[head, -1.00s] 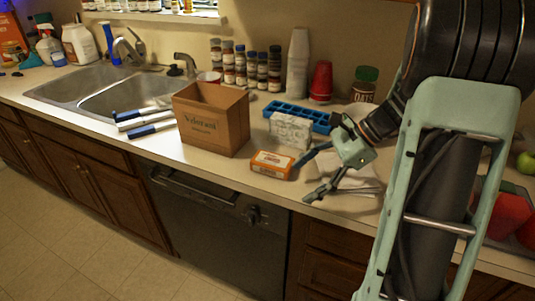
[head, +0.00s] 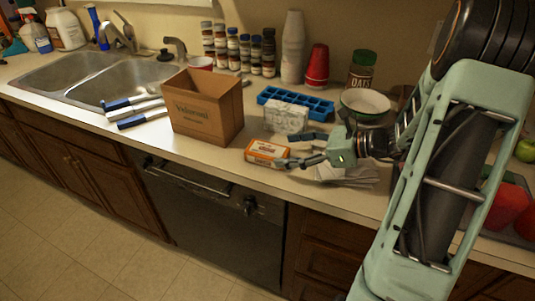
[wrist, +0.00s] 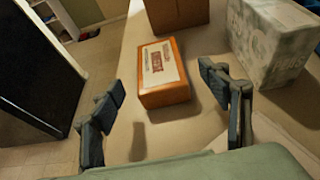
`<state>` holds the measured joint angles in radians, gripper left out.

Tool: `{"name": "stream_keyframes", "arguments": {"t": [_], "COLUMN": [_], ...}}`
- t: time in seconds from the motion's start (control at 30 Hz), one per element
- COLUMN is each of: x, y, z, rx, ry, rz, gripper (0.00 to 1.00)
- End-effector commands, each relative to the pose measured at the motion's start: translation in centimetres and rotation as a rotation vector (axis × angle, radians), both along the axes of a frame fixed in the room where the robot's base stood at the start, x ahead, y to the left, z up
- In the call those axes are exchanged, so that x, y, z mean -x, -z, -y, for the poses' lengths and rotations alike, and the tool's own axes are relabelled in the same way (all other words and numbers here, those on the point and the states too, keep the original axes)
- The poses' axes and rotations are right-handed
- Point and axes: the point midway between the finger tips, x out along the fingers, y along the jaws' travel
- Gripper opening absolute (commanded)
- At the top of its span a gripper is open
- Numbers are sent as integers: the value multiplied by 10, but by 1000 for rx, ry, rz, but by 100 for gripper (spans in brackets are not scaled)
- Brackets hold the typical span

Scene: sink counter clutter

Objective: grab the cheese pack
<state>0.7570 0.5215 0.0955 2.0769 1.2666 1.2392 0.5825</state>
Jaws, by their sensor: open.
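The cheese pack (head: 267,153), a small orange box with a white label, lies flat on the counter near its front edge. It also shows in the wrist view (wrist: 163,70), just beyond my fingertips. My gripper (head: 296,150) is open and empty, to the right of the pack and low over the counter. In the wrist view my gripper (wrist: 168,85) has one finger on each side, with the pack ahead between their lines. I cannot tell whether a fingertip touches it.
A cardboard box (head: 206,108) stands left of the pack. A white-grey carton (head: 286,116) stands close behind it, before a blue ice tray (head: 296,103). A folded cloth (head: 346,174) lies under my wrist. The counter's front edge is close.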

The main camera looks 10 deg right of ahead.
Motion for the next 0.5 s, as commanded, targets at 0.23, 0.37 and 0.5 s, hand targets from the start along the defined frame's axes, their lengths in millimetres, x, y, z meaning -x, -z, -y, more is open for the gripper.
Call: {"name": "stream_keyframes", "arguments": {"t": [0.23, 0.37, 0.5], "x": [-15, -24, -26], "y": [6, 13, 14], "z": [-27, -39, -41], "rx": [-2, 0, 1], "ry": [-4, -3, -1], "rz": [-2, -2, 0], "gripper": [70, 70, 70]}}
